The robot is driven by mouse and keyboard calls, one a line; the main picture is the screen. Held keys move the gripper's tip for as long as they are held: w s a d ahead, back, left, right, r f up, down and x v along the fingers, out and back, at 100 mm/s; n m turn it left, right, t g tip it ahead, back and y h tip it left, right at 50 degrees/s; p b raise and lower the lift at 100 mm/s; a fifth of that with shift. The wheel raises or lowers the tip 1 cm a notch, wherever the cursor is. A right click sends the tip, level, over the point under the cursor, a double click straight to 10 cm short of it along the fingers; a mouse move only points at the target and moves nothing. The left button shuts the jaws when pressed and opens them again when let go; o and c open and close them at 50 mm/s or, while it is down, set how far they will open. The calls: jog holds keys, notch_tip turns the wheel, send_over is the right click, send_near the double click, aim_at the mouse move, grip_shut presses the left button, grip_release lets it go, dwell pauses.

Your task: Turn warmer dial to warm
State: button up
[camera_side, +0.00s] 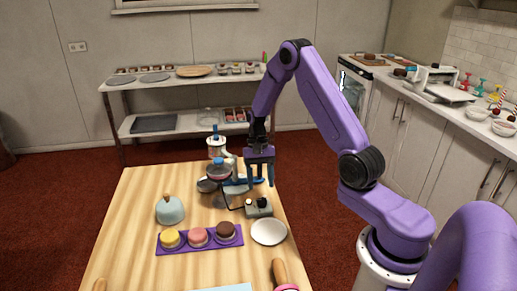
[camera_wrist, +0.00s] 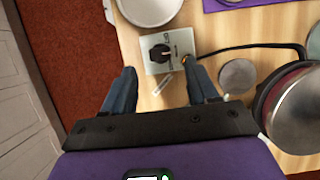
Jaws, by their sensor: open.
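The warmer's control box (camera_wrist: 153,67) is a small pale box with a round black dial (camera_wrist: 160,53) and small markings on its top. In the side view the box (camera_side: 259,210) sits on the table in front of my gripper. A small brass-coloured part (camera_wrist: 186,59) is beside the dial. A black cord (camera_wrist: 235,47) runs from the box toward the round metal ware. My gripper (camera_wrist: 163,78) is open and empty, its fingers pointing down. In the side view my gripper (camera_side: 260,184) is above the table, just behind the box, apart from the dial. The dial's setting is too small to read.
A white plate (camera_side: 268,232) stands close in front of the box. A purple tray (camera_side: 235,240) with three small cakes is to the left. Pans and a turntable-like stand (camera_side: 219,172) crowd the left of my gripper. A rolling pin (camera_side: 279,270) lies near the front.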

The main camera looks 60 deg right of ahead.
jog(key=v, duration=1.2)
jog(key=shift+r, duration=0.15)
jog(key=s+a+r+n+t+h, duration=0.1)
jog(key=s+a+r+n+h, duration=0.1)
jog(key=s+a+n, duration=0.45)
jog(key=s+a+r+n+h, duration=0.1)
jog(key=s+a+r+n, duration=0.2)
jog(key=a, duration=0.7)
jog(key=s+a+n+t, duration=0.2)
jog(key=s+n, duration=1)
jog(key=s, duration=0.8)
jog(key=shift+s+a+f, duration=0.2)
jog(key=shift+a+f, duration=0.05)
jog(key=shift+a, duration=0.5)
